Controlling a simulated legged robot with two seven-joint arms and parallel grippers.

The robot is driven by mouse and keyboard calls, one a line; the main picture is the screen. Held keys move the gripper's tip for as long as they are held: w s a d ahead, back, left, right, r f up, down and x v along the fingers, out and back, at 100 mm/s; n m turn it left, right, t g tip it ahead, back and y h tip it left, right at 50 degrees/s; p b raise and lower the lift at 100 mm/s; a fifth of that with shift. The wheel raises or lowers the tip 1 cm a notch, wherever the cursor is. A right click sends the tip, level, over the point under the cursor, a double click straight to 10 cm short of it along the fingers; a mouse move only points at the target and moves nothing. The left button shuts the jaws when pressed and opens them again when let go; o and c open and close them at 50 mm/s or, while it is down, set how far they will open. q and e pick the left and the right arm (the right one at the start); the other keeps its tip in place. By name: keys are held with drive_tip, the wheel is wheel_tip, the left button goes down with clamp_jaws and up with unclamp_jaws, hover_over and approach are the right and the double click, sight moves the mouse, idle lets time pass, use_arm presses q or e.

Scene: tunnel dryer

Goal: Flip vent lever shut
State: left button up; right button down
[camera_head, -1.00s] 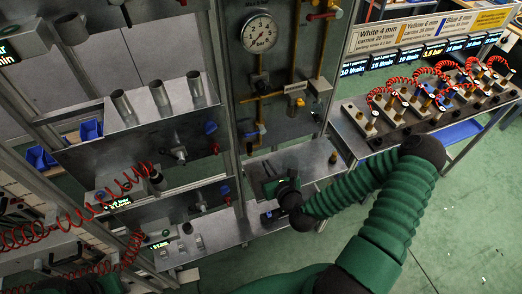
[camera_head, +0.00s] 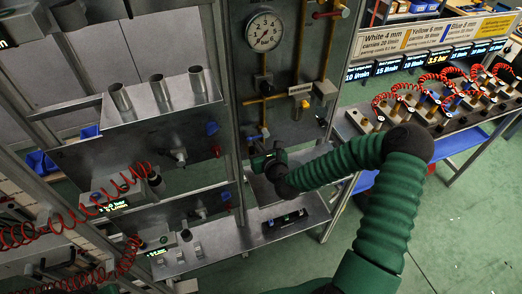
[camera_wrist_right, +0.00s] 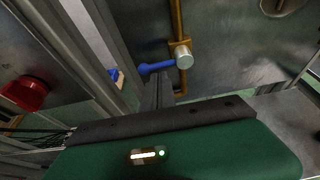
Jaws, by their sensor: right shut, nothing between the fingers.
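A blue lever (camera_wrist_right: 155,67) sticks out sideways from a round silver valve (camera_wrist_right: 184,61) on a vertical brass pipe (camera_wrist_right: 178,25) in the right wrist view. In the head view the small blue lever (camera_head: 252,137) shows low on the panel, below the gauge. No label marks it as the vent lever. My right gripper (camera_head: 258,161) is just below it in the head view. In the wrist view its fingers (camera_wrist_right: 158,88) are together and empty, with their tips close below the lever. I cannot tell whether they touch it.
A pressure gauge (camera_head: 264,31) and a red-handled lever (camera_head: 327,14) sit higher on the panel. A red knob (camera_wrist_right: 24,94) is at the wrist view's left. A shelf with metal cups (camera_head: 158,90) stands left; a bench with red coiled hoses (camera_head: 432,82) stands right.

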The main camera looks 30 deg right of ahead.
drive_tip(key=shift+w+a+f, duration=0.1)
drive_tip(key=shift+d, duration=0.2)
idle(0.4)
drive_tip(key=shift+a+r+m+y, duration=0.1)
drive_tip(key=shift+r+m+y, duration=0.15)
drive_tip(key=shift+m+y, duration=0.15)
drive_tip(key=shift+r, duration=0.1)
drive_tip(key=r+m+t+y, duration=0.1)
drive_tip(key=m, duration=0.2)
drive_tip(key=d+r+m+t+y, duration=0.1)
drive_tip(key=m+y, duration=0.1)
drive_tip(key=m, duration=0.2)
drive_tip(key=d+r+m+t+y, duration=0.1)
drive_tip(key=r+m, duration=0.1)
drive_tip(key=m, duration=0.1)
drive_tip(key=shift+s+d+m, duration=0.25)
drive_tip(key=shift+s+m, duration=0.05)
drive_tip(key=shift+f, duration=0.2)
